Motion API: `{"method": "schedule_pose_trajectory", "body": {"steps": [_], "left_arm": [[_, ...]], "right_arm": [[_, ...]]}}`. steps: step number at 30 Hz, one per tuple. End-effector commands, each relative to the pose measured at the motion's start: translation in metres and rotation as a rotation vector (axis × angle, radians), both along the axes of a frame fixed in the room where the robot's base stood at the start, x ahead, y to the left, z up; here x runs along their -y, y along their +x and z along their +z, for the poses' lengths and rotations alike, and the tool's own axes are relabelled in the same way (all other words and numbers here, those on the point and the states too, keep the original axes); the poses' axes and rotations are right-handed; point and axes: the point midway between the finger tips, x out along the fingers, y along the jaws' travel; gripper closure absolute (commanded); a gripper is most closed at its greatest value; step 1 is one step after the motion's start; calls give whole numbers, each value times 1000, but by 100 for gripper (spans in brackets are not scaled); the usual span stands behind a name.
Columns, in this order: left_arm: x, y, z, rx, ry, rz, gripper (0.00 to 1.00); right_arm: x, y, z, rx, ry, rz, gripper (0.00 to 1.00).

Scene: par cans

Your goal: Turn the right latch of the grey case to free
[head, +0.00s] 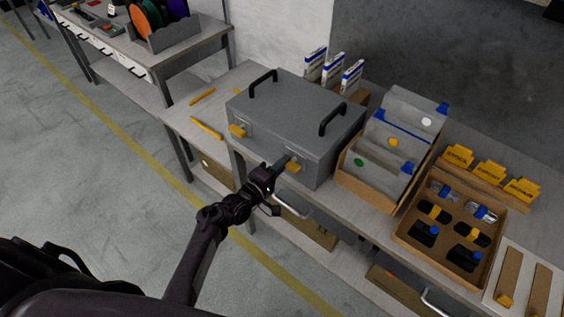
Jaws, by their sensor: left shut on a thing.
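The grey case (268,130) stands closed on the workbench, with two black handles on its lid. Its left yellow latch (237,131) shows on the front face, near the left end. Its right yellow latch (294,168) shows at the tips of my left gripper (286,162). My left gripper reaches the front face from below left and is shut on the right latch, partly hiding it. The exact turn of this latch is hard to tell. My right gripper is not in view.
Right of the case stand a cardboard box (346,186) of grey folders and a brown tray (401,235) with compartments. White-and-blue boxes (330,72) stand behind the case. Two yellow strips lie left on the bench (180,118). A metal bar handle (293,212) juts out below the bench's front edge.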

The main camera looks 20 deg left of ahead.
Motion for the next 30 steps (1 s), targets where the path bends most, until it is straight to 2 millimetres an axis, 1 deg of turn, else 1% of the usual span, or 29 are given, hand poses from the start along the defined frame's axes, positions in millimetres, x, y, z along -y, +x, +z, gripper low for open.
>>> {"method": "schedule_pose_trajectory", "body": {"steps": [9, 23, 24, 28, 29, 30], "left_arm": [[0, 0, -2, -33, -88, 0, 100], [0, 0, -3, -38, -99, 0, 100], [0, 0, -3, -38, -99, 0, 83], [0, 0, -2, -37, -98, 0, 66], [0, 0, -2, -37, -98, 0, 64], [0, 0, -2, -37, -98, 0, 64]], "right_arm": [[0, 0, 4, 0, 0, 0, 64], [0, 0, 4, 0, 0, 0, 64], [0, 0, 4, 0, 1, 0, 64], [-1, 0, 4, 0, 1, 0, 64], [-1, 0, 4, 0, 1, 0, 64], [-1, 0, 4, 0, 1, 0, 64]]}}
